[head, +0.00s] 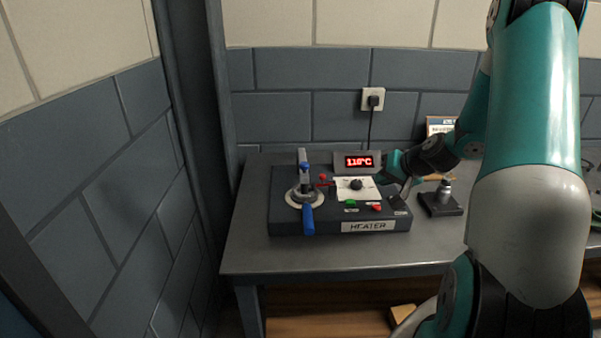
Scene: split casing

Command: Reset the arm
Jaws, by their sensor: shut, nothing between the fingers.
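My arm (530,130) fills the right side of the head view and reaches in toward the bench. My gripper (400,192) is at the right edge of the heater, low over its top near the red button. It is small and dark here, shut and empty. I cannot tell whether it touches the heater. The heater (285,225) is a dark box with a red display reading about 110°C, a dial on a white plate, a green and a red button, and a round metal fixture with a blue handle (308,220).
The heater stands on a grey table (245,255). A small black stand with a metal piece (443,200) is right of it. A wall socket (373,99) with a plugged cable is behind. A framed card (440,125) stands at the back. A dark post (195,120) rises at the left.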

